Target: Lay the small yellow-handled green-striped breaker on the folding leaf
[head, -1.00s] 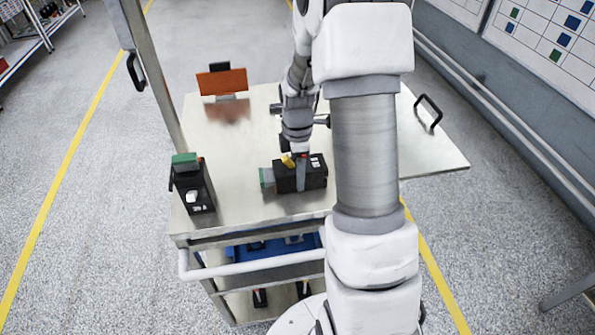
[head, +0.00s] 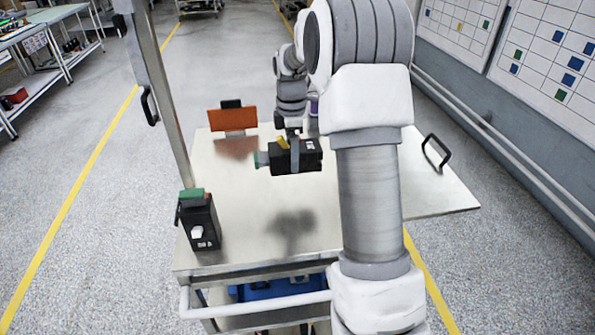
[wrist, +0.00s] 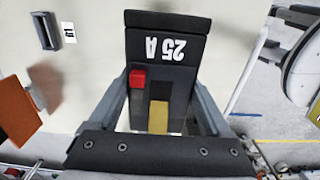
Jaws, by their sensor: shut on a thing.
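The yellow-handled breaker (head: 310,156) is a black block with a green stripe at its left end in the head view. My gripper (head: 294,158) is shut around its middle and holds it above the cart top, with a shadow below. In the wrist view the breaker (wrist: 165,48) shows "25 A", a red button and the yellow handle between my gripper's fingers (wrist: 157,85). The folding leaf (head: 440,203) extends level at the cart's right side, to the right of the breaker; my arm hides part of its joint with the top.
Another black breaker (head: 202,225) with a green top and white handle stands upright at the cart's front left. An orange panel (head: 232,119) stands at the back left. A metal post (head: 165,110) stands left.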

